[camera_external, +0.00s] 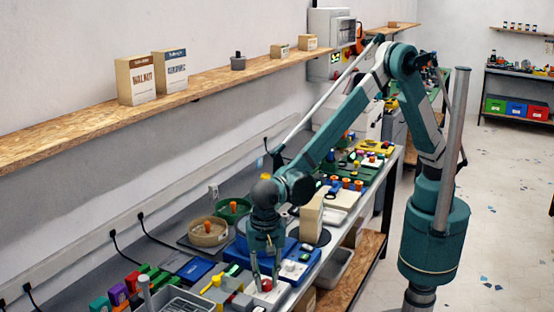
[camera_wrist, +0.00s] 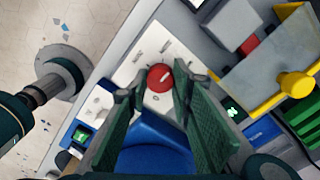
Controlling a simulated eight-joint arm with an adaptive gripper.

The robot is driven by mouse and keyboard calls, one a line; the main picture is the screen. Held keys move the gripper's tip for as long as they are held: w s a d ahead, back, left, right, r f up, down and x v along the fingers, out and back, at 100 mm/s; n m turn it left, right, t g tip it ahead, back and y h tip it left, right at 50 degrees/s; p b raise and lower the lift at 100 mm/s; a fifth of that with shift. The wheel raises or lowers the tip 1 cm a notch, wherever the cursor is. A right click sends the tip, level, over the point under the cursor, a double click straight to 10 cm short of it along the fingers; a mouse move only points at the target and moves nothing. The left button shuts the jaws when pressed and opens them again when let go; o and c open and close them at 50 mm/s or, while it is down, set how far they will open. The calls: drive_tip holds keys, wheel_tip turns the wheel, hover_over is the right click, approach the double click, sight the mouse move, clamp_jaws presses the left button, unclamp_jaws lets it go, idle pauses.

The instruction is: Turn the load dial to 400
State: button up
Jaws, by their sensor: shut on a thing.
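The load dial is a red round knob (camera_wrist: 160,78) with a pale pointer mark, on a white panel (camera_wrist: 128,72) with small printed marks around it. The marks are too small to read. My gripper (camera_wrist: 158,90) is shut on the red knob, with one green finger on each side of it in the wrist view. In the external view my gripper (camera_external: 265,280) points down at the front edge of the bench, and the knob (camera_external: 267,285) shows partly between the fingers.
A blue housing (camera_wrist: 155,140) lies below the panel in the wrist view. A yellow-handled grey part (camera_wrist: 296,84) and a grey block (camera_wrist: 232,24) stand close on the right.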

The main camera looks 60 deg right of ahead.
sight(266, 281)
drive_tip(key=m, duration=0.5)
drive_tip(key=shift+m, duration=0.4)
drive_tip(key=o, duration=0.9)
drive_tip(key=shift+r, duration=0.15)
wheel_tip(266, 281, up, 12)
drive_tip(key=shift+f, duration=0.15)
idle(0.6)
